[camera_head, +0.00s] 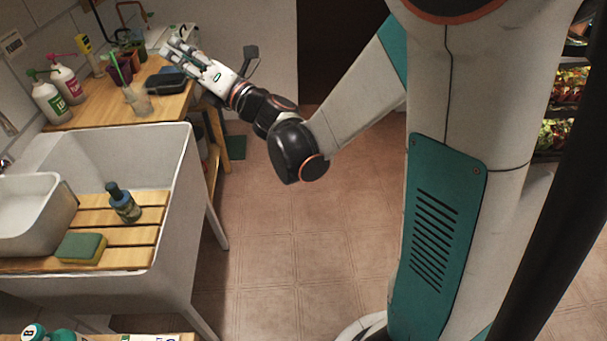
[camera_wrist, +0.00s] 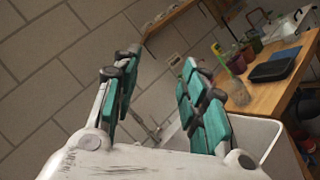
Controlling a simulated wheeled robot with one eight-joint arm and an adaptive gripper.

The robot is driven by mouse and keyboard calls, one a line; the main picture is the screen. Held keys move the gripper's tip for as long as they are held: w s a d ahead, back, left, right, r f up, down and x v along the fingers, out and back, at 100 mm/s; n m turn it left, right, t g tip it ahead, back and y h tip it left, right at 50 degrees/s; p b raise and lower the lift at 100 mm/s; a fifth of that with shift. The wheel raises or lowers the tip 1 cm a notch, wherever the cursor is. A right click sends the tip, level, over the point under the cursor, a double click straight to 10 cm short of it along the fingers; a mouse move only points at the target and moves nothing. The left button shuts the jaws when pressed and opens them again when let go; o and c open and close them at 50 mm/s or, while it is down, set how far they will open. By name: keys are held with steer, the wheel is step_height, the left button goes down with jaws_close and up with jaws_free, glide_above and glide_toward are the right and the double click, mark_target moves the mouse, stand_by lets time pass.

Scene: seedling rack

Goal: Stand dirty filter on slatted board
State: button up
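The slatted board (camera_head: 138,236) is of pale wood slats and lies across the white sink. A dark bottle (camera_head: 123,203) stands upright on it and a green-and-yellow sponge (camera_head: 80,248) lies at its front. I cannot clearly make out the dirty filter in either view. My gripper (camera_head: 175,48) is over the far end of the wooden counter, well beyond the board. In the wrist view my gripper (camera_wrist: 160,62) is open, its teal-padded fingers apart with nothing between them.
On the wooden counter (camera_head: 90,108) are a black tray (camera_head: 165,84), a jar with brushes (camera_head: 138,99), pots and two spray bottles. The black tray, with something blue on it, also shows in the wrist view (camera_wrist: 272,72). A white basin (camera_head: 35,215) stands left on the sink.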

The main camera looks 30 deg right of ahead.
steer(key=s+d+m+g+h, duration=0.1)
steer(key=s+d+m+h, duration=0.3)
steer(key=d+m+h, duration=0.45)
steer(key=s+d+m+g+h, duration=0.1)
steer(key=s+d+m+h, duration=0.4)
steer(key=m, duration=0.7)
steer(key=s+f+m+g+y, duration=0.1)
steer(key=s+f+m+g, duration=0.3)
steer(key=s, duration=0.6)
steer(key=s+f+m+g+y, duration=0.2)
steer(key=s+f+m+g, duration=0.3)
steer(key=s+f, duration=0.4)
steer(key=shift+s+a+f+m, duration=0.15)
steer(key=shift+s+a+m, duration=0.3)
steer(key=shift+s+m, duration=0.45)
